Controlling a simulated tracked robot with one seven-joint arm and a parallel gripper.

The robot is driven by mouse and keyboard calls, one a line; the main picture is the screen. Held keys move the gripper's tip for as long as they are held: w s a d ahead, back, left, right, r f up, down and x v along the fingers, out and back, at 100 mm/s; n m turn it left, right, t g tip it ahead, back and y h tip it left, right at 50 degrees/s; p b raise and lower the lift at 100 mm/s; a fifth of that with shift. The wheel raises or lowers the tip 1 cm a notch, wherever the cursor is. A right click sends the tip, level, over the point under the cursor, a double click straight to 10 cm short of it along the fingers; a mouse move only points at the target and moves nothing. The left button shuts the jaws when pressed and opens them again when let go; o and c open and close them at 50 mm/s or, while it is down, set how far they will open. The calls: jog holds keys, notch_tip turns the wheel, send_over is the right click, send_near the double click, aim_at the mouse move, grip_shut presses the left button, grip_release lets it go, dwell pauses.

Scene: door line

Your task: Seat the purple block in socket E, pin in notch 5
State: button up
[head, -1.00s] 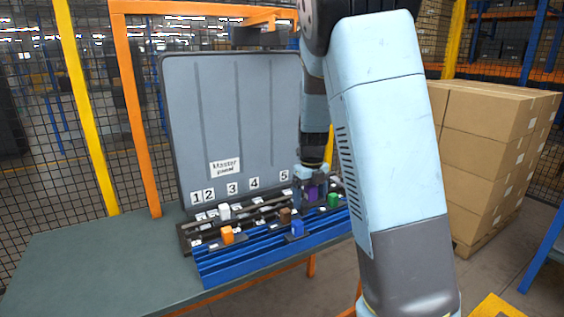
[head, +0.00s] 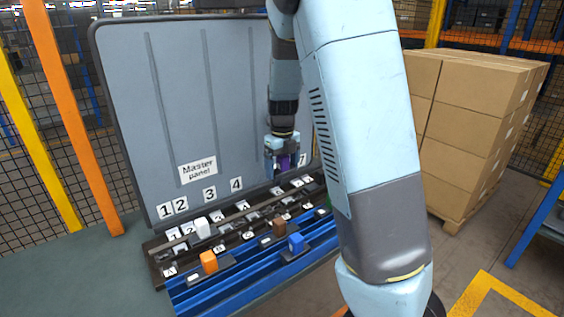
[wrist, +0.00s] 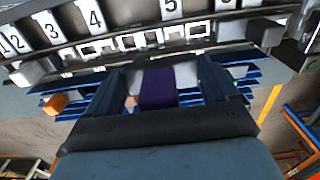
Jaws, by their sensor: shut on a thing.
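The purple block (head: 284,161) is between the fingers of my gripper (head: 283,172), held up in front of the grey panel above the socket rows. It also shows in the wrist view (wrist: 157,88), with a dark finger on each side. My gripper is shut on it. Its pin cannot be made out. The dark socket rail (head: 235,228) runs along the panel's foot with small letter and number tags. I cannot read which tag is E. Number 5 (wrist: 171,6) shows on the panel in the wrist view; my gripper hides it in the head view.
A blue rack (head: 250,275) stands in front of the rail, with orange (head: 209,262), brown (head: 279,226) and blue (head: 296,243) blocks. A white block (head: 202,227) stands in the rail. The panel (head: 185,90) rises close behind. Stacked cartons (head: 475,110) stand at right.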

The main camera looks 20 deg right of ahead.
jog(key=shift+d+f, duration=0.15)
jog(key=shift+f, duration=1.4)
jog(key=shift+d+f, duration=0.1)
jog(key=shift+f, duration=1.45)
jog(key=shift+s+r, duration=0.1)
jog(key=shift+s, duration=0.05)
